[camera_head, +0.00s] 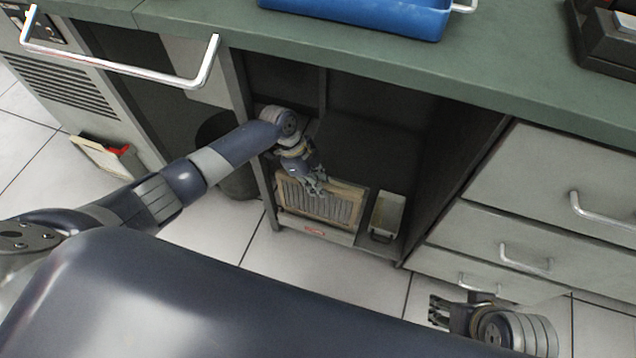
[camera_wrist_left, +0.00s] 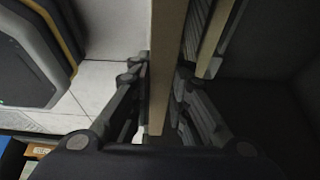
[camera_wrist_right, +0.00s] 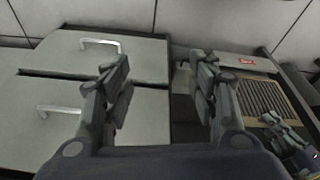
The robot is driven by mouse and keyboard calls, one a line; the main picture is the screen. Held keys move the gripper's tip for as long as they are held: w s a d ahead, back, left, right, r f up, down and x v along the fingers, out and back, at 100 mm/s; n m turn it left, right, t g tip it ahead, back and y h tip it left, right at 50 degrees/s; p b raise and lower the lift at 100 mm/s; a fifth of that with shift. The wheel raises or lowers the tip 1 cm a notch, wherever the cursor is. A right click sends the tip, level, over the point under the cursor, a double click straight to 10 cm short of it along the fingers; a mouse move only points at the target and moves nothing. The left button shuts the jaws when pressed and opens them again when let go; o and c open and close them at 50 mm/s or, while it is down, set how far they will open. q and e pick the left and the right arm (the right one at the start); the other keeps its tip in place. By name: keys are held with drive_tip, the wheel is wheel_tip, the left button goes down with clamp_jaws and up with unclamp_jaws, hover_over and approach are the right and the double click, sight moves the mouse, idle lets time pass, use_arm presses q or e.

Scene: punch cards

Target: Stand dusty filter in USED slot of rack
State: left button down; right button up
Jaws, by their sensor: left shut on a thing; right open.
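My left gripper (camera_head: 316,188) reaches into the open bay under the counter and is shut on the top edge of a tan-framed filter (camera_head: 312,205) with grey-brown pleats. The filter stands upright at the front of the bay, behind a pale panel with a red label (camera_head: 315,231), too small to read. In the left wrist view the held filter's edge (camera_wrist_left: 163,70) runs between the fingers. Another tan-edged panel (camera_wrist_left: 214,42) stands beside it, apart. The filter's lower edge and the rack slots are hidden. My right gripper (camera_wrist_right: 160,88) is open and empty, in front of the drawers.
A small pale-rimmed tray (camera_head: 387,214) sits to the right of the filter in the bay. Drawers with handles (camera_head: 525,260) are at right. A dark bin (camera_head: 238,178) stands at left. The green counter (camera_head: 400,72) overhangs the bay and carries a blue tray (camera_head: 355,18).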

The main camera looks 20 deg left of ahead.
use_arm(q)
drive_tip(key=shift+f+b, duration=0.65)
drive_tip(key=shift+f, duration=0.2)
use_arm(e)
drive_tip(key=w+a+r+t, duration=0.1)
drive_tip(key=w+a+t, duration=0.1)
drive_tip(key=w, duration=0.4)
drive_tip(key=shift+w+t+y, duration=0.2)
drive_tip(key=shift+t+y, duration=0.2)
drive_tip(key=shift+t, duration=0.2)
use_arm(q)
drive_tip(key=shift+d, duration=0.1)
use_arm(e)
drive_tip(key=shift+s+d, duration=0.15)
drive_tip(key=shift+s, duration=0.1)
drive_tip(key=shift+s, duration=0.15)
drive_tip(key=shift+s+d+f+g, duration=0.15)
drive_tip(key=shift+s+g, duration=0.1)
drive_tip(key=shift+s, duration=0.1)
drive_tip(key=shift+s+d+f+g, duration=0.1)
drive_tip(key=shift+s+f+g, duration=0.05)
drive_tip(key=shift+s+g, duration=0.15)
drive_tip(key=shift+s, duration=0.1)
drive_tip(key=shift+s+f, duration=0.1)
drive_tip(key=shift+s, duration=0.1)
